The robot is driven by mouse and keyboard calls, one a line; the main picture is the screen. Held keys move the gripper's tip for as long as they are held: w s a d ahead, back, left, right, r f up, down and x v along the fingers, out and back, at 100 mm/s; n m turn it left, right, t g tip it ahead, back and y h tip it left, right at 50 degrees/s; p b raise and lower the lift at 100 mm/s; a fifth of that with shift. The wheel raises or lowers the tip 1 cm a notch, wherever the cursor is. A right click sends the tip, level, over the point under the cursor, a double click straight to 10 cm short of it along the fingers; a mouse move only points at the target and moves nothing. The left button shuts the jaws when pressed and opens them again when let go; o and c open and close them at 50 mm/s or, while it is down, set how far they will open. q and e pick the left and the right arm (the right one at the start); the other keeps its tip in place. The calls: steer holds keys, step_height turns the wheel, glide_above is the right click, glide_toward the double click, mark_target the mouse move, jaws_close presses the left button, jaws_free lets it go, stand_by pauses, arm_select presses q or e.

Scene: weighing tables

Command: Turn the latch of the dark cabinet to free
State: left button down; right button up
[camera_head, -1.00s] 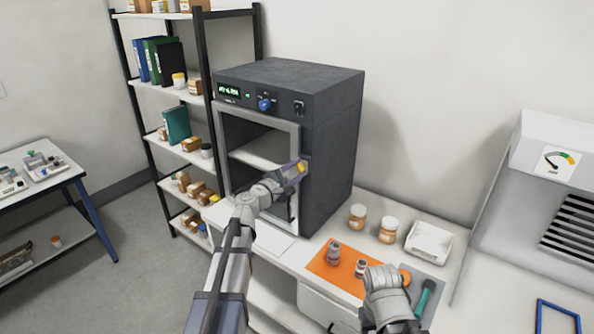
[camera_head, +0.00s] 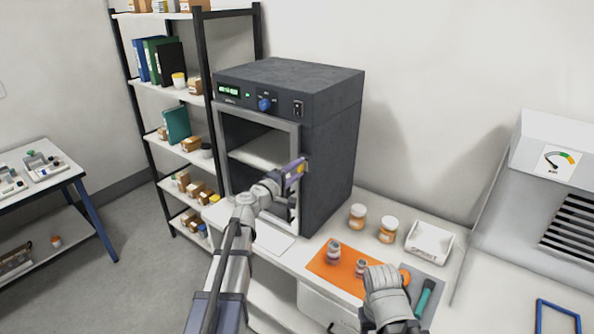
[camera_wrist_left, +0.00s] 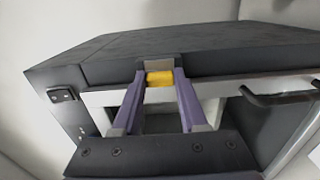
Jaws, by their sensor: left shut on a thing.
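The dark cabinet (camera_head: 330,150) stands on the bench, with a light-framed front door (camera_head: 258,118) around a large window. Its yellow latch (camera_wrist_left: 160,78) sits at the door frame's edge, between the purple fingertips of my left gripper (camera_wrist_left: 159,80) in the left wrist view. My left gripper (camera_head: 296,170) is shut on the latch at the right side of the cabinet front and partly hides it in the head view. A dark door handle (camera_wrist_left: 280,97) shows to the right in the wrist view. My right arm shows low in the head view, but its jaws do not.
On the bench right of the cabinet are an orange mat (camera_head: 330,268) with small jars, two amber-coloured jars (camera_head: 357,217) and a white tray (camera_head: 428,243). A shelf rack (camera_head: 205,95) stands close on the left. The cabinet's top is clear.

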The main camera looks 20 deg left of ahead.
stand_by(0.4)
arm_select(q)
steer(key=shift+c, duration=2.2)
jaws_free()
steer(key=shift+s, duration=0.1)
steer(key=v, duration=0.7)
steer(key=shift+s, duration=0.3)
